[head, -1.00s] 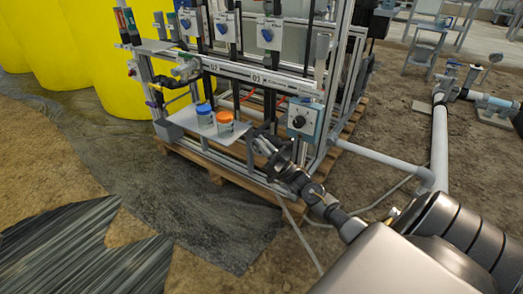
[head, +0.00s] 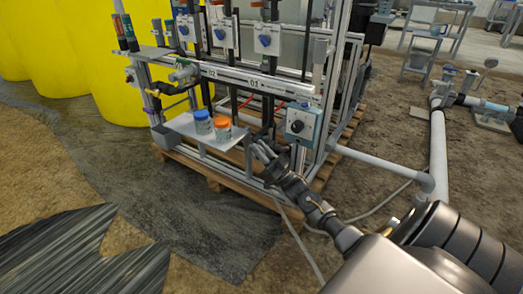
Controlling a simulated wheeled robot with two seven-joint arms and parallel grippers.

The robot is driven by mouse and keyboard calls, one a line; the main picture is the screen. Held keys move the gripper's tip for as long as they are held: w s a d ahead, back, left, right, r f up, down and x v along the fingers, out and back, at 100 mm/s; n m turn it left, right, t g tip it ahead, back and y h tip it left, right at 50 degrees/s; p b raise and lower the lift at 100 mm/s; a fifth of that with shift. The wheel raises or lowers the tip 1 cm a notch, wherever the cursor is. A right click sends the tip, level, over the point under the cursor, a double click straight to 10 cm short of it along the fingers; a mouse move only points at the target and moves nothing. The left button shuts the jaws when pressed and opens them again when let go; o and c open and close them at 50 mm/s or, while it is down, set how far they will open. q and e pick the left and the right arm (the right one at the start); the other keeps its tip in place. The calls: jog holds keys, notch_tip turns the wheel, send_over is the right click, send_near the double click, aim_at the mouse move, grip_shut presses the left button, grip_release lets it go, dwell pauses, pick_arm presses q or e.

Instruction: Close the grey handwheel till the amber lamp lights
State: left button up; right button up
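My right gripper (head: 259,148) is at the lower front of the skid, just right of the small shelf and left of the grey-blue control box (head: 301,123) with a black dial. Its dark fingers are small and partly turned away, so I cannot tell whether they are open or shut. I cannot make out the grey handwheel; it may be hidden behind my gripper or among the dark parts there. I cannot pick out a lit amber lamp. My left gripper is not in view.
A blue-lidded jar (head: 202,123) and an orange-lidded jar (head: 222,129) stand on the white shelf (head: 184,126) left of my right gripper. The skid stands on a wooden pallet (head: 226,174). A grey pipe (head: 375,160) runs right from the skid. Open floor lies in front.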

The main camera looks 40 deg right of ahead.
jog(key=shift+f, duration=0.1)
jog(key=p+v, duration=0.2)
jog(key=v, duration=0.8)
jog(key=shift+s+f, duration=0.2)
jog(key=shift+s, duration=0.1)
dwell(1.3)
